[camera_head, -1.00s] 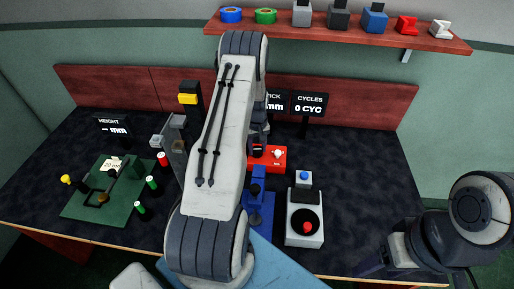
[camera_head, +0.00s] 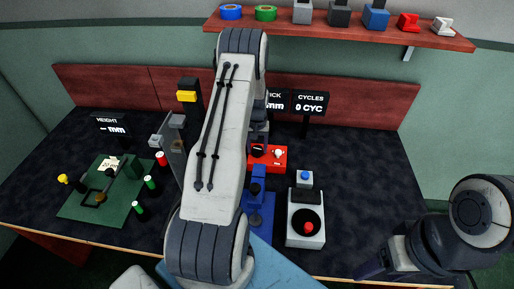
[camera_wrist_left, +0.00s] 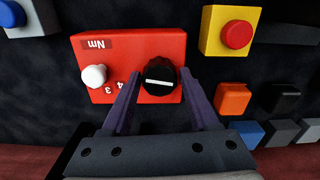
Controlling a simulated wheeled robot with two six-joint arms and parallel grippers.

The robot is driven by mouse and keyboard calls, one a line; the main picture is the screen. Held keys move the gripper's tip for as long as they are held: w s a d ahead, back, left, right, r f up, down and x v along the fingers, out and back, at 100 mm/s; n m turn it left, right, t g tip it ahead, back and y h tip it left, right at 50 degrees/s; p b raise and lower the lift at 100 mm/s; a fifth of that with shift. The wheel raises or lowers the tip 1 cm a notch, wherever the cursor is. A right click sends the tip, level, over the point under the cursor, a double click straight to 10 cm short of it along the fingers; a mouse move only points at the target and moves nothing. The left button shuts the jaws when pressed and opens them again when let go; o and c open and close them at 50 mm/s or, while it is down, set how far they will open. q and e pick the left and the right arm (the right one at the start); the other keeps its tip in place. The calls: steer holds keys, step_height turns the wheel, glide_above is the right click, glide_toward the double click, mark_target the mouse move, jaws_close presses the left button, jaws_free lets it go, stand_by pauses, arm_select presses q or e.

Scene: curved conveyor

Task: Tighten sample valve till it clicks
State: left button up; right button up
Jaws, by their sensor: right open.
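A red box (camera_wrist_left: 110,45) marked "Nm" carries a black knob (camera_wrist_left: 160,84) with a white line and a smaller white knob (camera_wrist_left: 94,75). Printed numbers lie between the knobs, partly hidden by a finger. My left gripper (camera_wrist_left: 160,73) is open, with one finger on each side of the black knob; contact cannot be told. In the head view the red box (camera_head: 267,165) sits behind my left arm. My right gripper (camera_head: 372,268) is open and apart from everything, low at the right. No part is labelled as the sample valve.
A grey box with a red button (camera_head: 308,228) and a blue stand (camera_head: 262,207) are in front of the red box. A green board (camera_head: 120,211) lies left. Displays (camera_head: 310,103) stand behind. The table's right side is clear.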

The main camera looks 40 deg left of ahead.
mark_target(257, 149)
arm_select(q)
steer(key=shift+o, duration=0.6)
steer(key=shift+r, duration=0.2)
step_height(257, 149, up, 10)
steer(key=b, duration=0.2)
step_height(257, 149, down, 10)
steer(key=shift+r, duration=0.1)
stand_by(0.8)
